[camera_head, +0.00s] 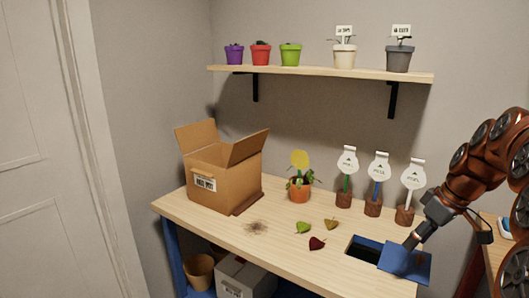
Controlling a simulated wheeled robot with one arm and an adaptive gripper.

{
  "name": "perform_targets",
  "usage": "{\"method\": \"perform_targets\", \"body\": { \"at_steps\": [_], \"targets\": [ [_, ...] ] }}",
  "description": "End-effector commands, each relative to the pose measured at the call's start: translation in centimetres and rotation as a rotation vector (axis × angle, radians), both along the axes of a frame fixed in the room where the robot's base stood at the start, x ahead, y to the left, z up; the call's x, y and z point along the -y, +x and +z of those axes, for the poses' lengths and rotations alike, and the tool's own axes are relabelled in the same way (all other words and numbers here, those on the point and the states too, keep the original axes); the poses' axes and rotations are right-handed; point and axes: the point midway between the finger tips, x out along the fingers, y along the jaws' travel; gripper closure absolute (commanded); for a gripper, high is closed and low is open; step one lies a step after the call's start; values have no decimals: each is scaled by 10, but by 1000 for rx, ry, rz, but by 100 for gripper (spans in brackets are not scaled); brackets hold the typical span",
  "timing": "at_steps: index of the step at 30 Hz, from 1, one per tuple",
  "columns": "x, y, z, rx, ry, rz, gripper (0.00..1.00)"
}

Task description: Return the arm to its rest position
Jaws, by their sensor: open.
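My orange-and-black arm enters from the right in the head view. I cannot tell whether the fingertips touch the panel. The panel lies beside a dark, blue-edged opening (363,249) in the wooden table (282,232).
Two loose leaves, green (303,227) and dark red (316,243), and a brownish one (331,224) lie left of the opening. An open cardboard box (222,180), a potted plant (299,190) and labelled stands (373,205) line the back. A shelf (320,73) holds several pots.

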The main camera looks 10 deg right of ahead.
Motion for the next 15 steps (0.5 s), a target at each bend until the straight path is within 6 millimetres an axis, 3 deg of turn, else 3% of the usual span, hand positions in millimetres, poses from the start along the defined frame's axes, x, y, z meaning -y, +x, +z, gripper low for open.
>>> {"method": "perform_targets", "body": {
  "at_steps": [1, 6, 10, 15],
  "targets": [
    [-29, -4, -3, -31, 8, 4, 47],
    [-105, -29, -19, -146, 16, -33, 47],
    [-155, -61, -34, -237, 7, -70, 47],
    [-203, -110, -55, -341, -34, -134, 47]
  ]
}}
